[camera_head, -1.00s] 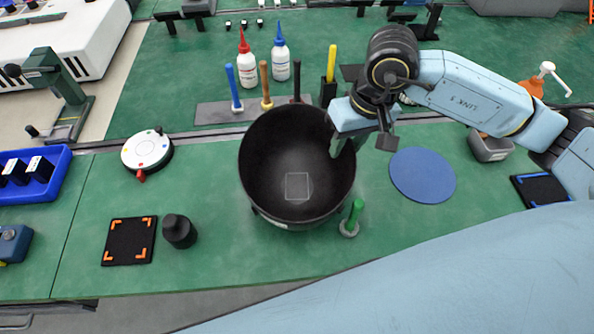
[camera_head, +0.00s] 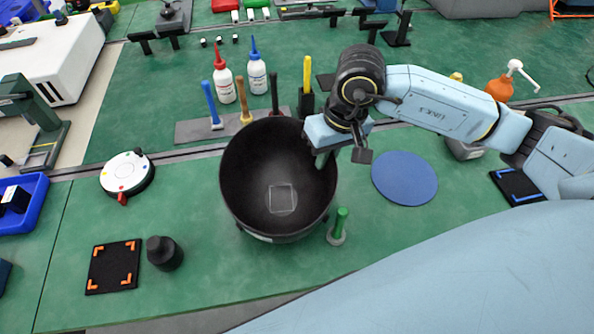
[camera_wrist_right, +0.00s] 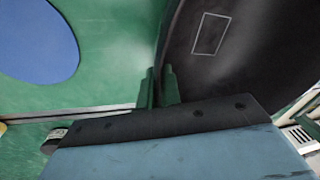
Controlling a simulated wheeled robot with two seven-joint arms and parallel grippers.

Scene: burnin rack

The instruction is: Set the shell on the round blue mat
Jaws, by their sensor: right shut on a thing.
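The shell is a large round black bowl (camera_head: 255,215) that stands open side up on the green bench. It also fills the right part of the right wrist view (camera_wrist_right: 225,60). My right gripper (camera_head: 322,160) is at the bowl's right rim. In the right wrist view its two green fingers (camera_wrist_right: 158,88) are shut on the bowl's rim wall, one on each side. The round blue mat (camera_head: 404,178) lies flat and empty to the right of the bowl; it also shows in the right wrist view (camera_wrist_right: 35,40). My left gripper is not in view.
Upright tools on a grey strip (camera_head: 195,131) and two bottles (camera_head: 257,78) stand behind. A black cylinder (camera_head: 164,253), a black square mat (camera_head: 113,267) and a white dial (camera_head: 127,174) are to the left.

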